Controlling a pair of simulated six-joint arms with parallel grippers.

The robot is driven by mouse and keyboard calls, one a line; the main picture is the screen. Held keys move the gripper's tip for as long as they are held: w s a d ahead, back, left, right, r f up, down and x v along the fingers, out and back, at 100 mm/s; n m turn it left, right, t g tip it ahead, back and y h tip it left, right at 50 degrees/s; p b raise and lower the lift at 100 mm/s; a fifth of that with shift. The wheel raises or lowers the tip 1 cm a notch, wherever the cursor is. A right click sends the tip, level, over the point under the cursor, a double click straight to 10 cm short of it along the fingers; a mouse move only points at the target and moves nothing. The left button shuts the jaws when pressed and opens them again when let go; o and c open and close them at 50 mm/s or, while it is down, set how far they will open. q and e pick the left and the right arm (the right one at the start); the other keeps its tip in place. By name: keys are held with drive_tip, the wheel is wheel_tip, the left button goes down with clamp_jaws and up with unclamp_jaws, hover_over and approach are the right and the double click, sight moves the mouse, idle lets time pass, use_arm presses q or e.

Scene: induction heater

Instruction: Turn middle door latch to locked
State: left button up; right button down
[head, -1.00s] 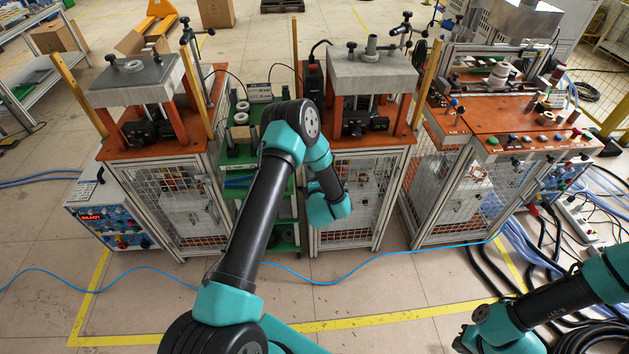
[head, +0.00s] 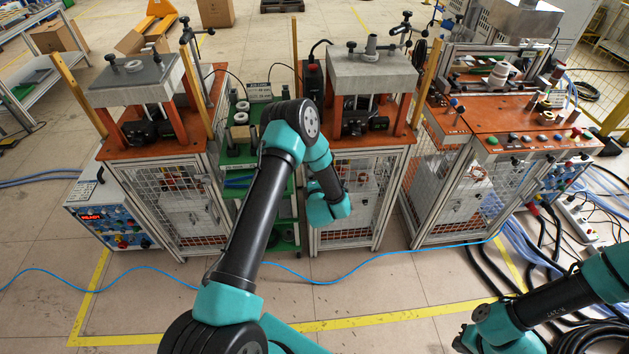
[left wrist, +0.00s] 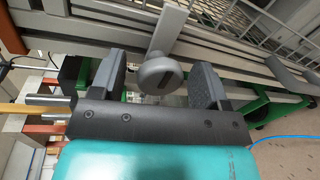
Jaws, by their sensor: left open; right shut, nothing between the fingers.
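My left gripper (left wrist: 157,80) is open, with one finger on each side of the knob and visible gaps between. The middle machine's mesh door (head: 362,200) is partly behind my left arm in the head view. That arm also hides the latch and the left gripper's fingers there. My right gripper (head: 464,341) is shut and empty at the bottom edge of the head view, far from the door.
Similar mesh cabinets stand on the left (head: 182,205) and right (head: 455,190). A green shelf cart (head: 240,160) stands left of the middle machine. A blue cable (head: 350,273) crosses the floor in front. Dark hoses lie at the lower right.

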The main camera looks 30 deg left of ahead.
use_arm(q)
drive_tip(key=v, duration=1.7)
drive_tip(key=shift+s+d, duration=0.1)
drive_tip(key=shift+s, duration=0.05)
drive_tip(key=s+d+f+m+g+h, duration=0.35)
drive_tip(key=f+m+g+h, duration=0.2)
drive_tip(key=m+h, duration=0.55)
drive_tip(key=s+d+m+g+h, duration=0.1)
drive_tip(key=s+m+g, duration=0.2)
drive_tip(key=s+m, duration=0.2)
drive_tip(key=s+d+m+g+h, duration=0.1)
drive_tip(key=s+m+g, duration=0.3)
drive_tip(key=m, duration=0.5)
drive_tip(key=s+d, duration=0.1)
drive_tip(key=s, duration=0.1)
drive_tip(key=shift+s+d+r, duration=0.25)
drive_tip(key=shift+s+r, duration=0.05)
